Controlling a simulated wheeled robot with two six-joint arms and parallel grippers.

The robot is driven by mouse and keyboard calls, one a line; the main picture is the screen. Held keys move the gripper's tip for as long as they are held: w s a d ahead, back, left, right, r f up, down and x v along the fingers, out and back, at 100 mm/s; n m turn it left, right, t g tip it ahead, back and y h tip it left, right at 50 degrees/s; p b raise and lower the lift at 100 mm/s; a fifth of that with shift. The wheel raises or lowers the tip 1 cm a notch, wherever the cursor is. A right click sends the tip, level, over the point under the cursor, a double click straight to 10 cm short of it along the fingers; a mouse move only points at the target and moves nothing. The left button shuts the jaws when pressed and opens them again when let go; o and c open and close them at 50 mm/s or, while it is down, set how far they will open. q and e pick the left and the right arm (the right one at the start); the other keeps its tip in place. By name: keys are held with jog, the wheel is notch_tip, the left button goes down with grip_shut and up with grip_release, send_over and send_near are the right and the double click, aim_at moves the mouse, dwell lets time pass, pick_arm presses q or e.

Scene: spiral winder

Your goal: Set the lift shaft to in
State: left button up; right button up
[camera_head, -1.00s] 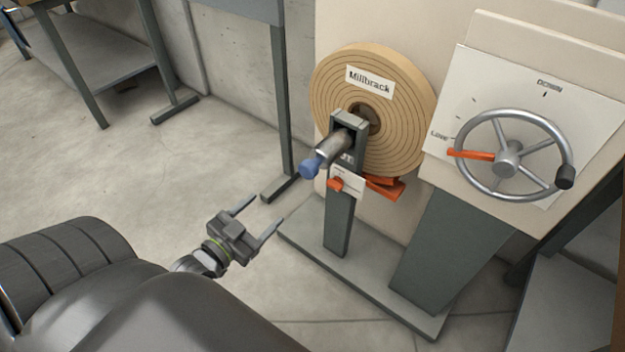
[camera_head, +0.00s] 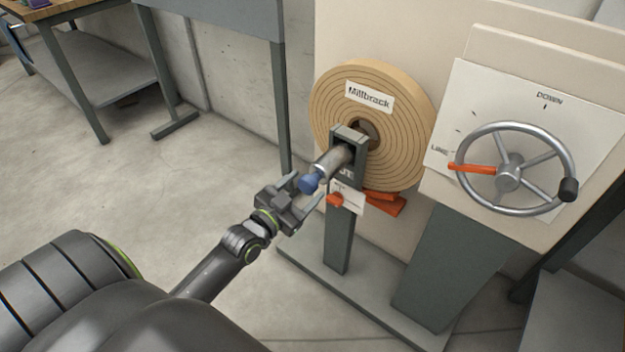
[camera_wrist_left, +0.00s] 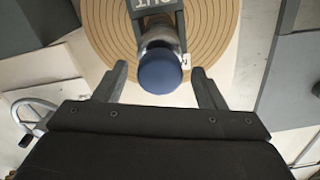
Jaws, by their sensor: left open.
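The lift shaft (camera_head: 332,161) is a grey metal rod with a blue knob (camera_head: 309,183) on its near end. It sticks out from a dark green post, in front of a tan spiral roll (camera_head: 402,130) labelled Millbrack. My left gripper (camera_head: 306,187) is open, with its fingers around or just short of the blue knob. In the left wrist view the blue knob (camera_wrist_left: 160,72) lies between the two fingertips, with a gap on each side. "OUT" lettering shows on the post behind it. My right gripper is not in view.
A small white plate with an orange pointer (camera_head: 335,199) is on the post under the shaft. A handwheel (camera_head: 510,168) with an orange pointer stands at right on a panel marked DOWN. Orange pieces (camera_head: 385,203) lie below the roll.

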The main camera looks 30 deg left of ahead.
aim_at(313, 179)
pick_arm(q)
jog(key=shift+w+d, duration=0.15)
jog(key=shift+w, duration=1.8)
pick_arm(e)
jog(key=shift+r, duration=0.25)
